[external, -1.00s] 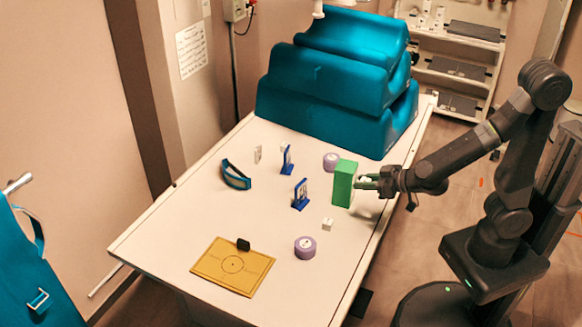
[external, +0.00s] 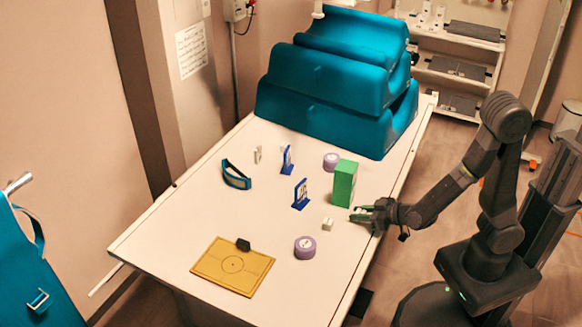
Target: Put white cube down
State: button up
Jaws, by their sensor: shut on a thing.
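I cannot tell whether the cube touches the table. Another small white block (external: 327,224) stands on the table just left of the fingertips, apart from them.
A green box (external: 344,184) stands just behind my gripper. Purple rolls (external: 305,247) (external: 331,161) and blue stands (external: 301,194) (external: 287,160) are on the table (external: 190,210). A yellow board (external: 225,275) lies at the front; teal cushions (external: 335,95) fill the back.

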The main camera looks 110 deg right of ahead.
jog(key=shift+f, duration=0.25)
jog(key=o, duration=1)
jog(key=shift+o, duration=0.2)
jog(key=shift+r, duration=0.1)
jog(key=p+v, duration=0.3)
jog(key=v, duration=0.9)
jog(key=shift+s+r, duration=0.2)
jog(key=shift+r, duration=0.25)
jog(key=shift+o, duration=0.5)
jog(key=shift+s+a+r, duration=0.1)
jog(key=shift+s+a, duration=0.3)
jog(key=shift+a, duration=0.05)
